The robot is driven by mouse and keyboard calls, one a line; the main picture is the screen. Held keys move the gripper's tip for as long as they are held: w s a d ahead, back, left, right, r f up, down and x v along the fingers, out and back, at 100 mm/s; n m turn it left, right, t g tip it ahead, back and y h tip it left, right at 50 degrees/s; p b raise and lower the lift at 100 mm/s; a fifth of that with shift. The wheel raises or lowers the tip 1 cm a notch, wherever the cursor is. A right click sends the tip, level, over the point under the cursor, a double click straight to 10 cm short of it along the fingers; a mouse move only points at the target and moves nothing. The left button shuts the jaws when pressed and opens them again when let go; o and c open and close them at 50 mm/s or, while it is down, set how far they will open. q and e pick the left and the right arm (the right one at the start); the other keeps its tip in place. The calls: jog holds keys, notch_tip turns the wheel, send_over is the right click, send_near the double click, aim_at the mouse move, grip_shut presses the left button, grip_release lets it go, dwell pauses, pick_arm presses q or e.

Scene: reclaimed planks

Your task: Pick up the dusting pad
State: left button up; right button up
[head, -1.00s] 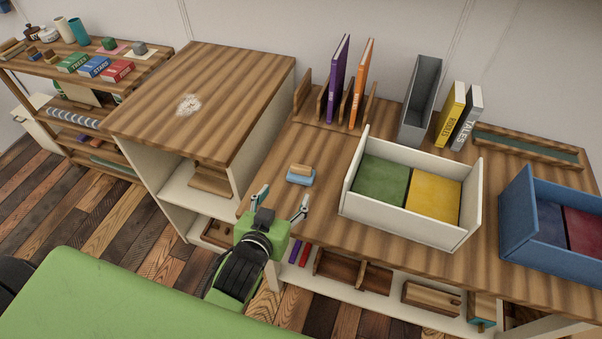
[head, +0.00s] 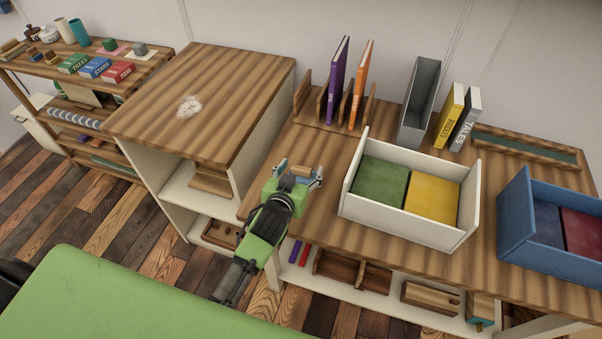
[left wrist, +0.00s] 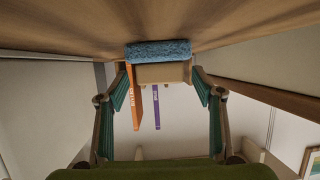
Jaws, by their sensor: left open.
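The dusting pad is a blue fuzzy block (left wrist: 158,50) with a pale wooden handle (left wrist: 163,73). It rests on the wooden desk top (head: 325,215), left of the white box. In the head view my left gripper (head: 299,172) is over it and hides most of it. In the left wrist view my left gripper (left wrist: 160,88) is open, one finger on each side of the handle, with gaps between fingers and handle. The pad appears just ahead of the fingertips. My right gripper is in neither view.
A white box (head: 405,226) with green and yellow blocks stands right of the pad. Behind is a book rack (head: 304,120) with purple and orange books. A taller cabinet (head: 215,75) with a whitish dusty patch (head: 189,106) stands left. A blue box (head: 540,250) is far right.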

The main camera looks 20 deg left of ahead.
pick_arm(q)
jog(key=shift+w+f, duration=0.25)
jog(key=shift+w, duration=0.2)
jog(key=c, duration=1.2)
